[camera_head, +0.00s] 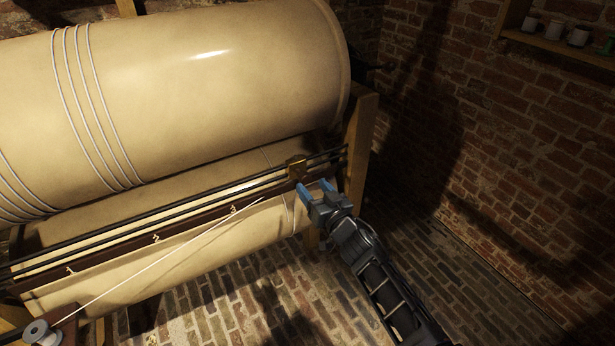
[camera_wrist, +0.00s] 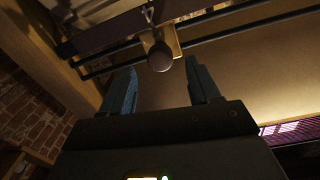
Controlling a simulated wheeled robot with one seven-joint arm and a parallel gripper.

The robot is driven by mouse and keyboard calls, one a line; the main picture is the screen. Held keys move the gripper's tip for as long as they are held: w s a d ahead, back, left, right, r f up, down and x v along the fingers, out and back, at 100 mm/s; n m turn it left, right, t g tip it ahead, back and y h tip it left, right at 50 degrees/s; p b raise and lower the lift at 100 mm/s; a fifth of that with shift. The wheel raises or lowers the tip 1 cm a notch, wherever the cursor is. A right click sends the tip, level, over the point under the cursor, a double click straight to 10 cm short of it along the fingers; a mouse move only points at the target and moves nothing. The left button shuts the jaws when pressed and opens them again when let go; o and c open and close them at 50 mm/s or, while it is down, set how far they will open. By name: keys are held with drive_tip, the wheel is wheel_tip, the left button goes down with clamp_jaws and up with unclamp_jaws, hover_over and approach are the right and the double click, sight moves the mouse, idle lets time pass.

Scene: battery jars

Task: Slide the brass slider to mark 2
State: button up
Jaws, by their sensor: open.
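The brass slider (camera_head: 296,167) sits on two dark rails (camera_head: 160,215) near their right end, below the big cream cylinder. In the wrist view, the slider's plate (camera_wrist: 172,38) carries a round dark knob (camera_wrist: 159,57). My gripper (camera_head: 314,190) has blue fingers and is just in front of the slider, at its lower right. In the wrist view, my gripper (camera_wrist: 161,68) is open, with the knob between and slightly beyond its fingertips. I cannot tell whether the fingers touch it. Small pale marks (camera_head: 156,239) line the dark strip below the rails; their numbers are too small to read.
The large cream cylinder (camera_head: 220,85), wound with wire, lies above the rails. A wooden post (camera_head: 358,145) stands right of the slider. A pale cord runs from a spool (camera_head: 38,332) at lower left toward the slider. Brick floor (camera_head: 470,285) lies open at right.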

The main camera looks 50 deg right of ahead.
sight(307, 180)
drive_tip(key=shift+x, duration=2.7)
drive_tip(key=shift+c, duration=0.2)
clamp_jaws()
